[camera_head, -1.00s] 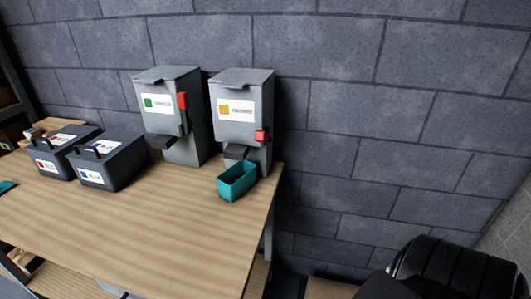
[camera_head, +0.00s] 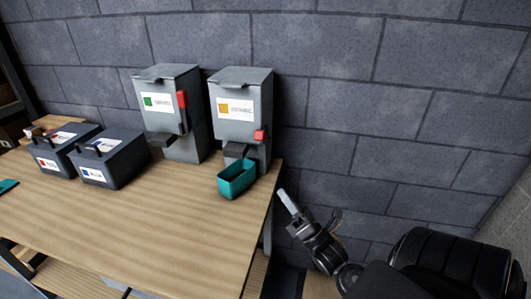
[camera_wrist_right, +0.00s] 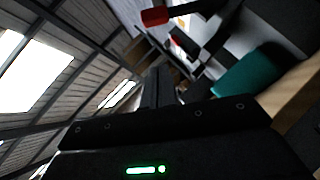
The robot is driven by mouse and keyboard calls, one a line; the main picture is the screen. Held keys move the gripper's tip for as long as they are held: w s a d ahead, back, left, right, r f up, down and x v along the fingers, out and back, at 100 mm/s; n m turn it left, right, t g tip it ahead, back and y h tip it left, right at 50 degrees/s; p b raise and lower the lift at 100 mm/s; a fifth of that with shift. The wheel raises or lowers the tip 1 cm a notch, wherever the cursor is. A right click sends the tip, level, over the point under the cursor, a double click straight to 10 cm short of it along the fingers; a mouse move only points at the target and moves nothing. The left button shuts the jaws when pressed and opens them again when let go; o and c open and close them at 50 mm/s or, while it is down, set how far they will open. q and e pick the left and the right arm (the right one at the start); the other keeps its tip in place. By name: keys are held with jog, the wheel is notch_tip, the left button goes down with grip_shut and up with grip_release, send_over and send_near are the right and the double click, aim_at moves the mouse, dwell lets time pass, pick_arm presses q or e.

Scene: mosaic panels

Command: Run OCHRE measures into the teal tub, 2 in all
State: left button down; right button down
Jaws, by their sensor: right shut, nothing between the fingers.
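The ochre dispenser (camera_head: 226,88) is a grey box with a yellow-orange label, at the back right of the table. Its red lever (camera_head: 260,135) sits low on the front right; the lever (camera_wrist_right: 153,16) also appears at the top of the right wrist view. The teal tub (camera_head: 224,187) stands on the table below its spout; it also shows in the right wrist view (camera_wrist_right: 245,75). I cannot see what the tub holds. My right gripper (camera_head: 283,192) is shut and empty, right of the table edge and the tub, touching neither. My left gripper is out of view.
A green-labelled dispenser (camera_head: 165,78) with a raised red lever stands to the left. Two dark boxes with red (camera_head: 46,160) and blue (camera_head: 86,173) labels stand further left. The wooden table's (camera_head: 150,220) front is clear. A stone wall stands close behind.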

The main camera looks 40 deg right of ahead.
aim_at(264, 136)
jog(key=s+d+r+p+x, duration=0.1)
jog(key=d+p+x, duration=0.1)
jog(key=p+x, duration=0.5)
jog(key=x, duration=0.6)
jog(key=shift+r, duration=0.25)
jog(key=shift+p, duration=0.3)
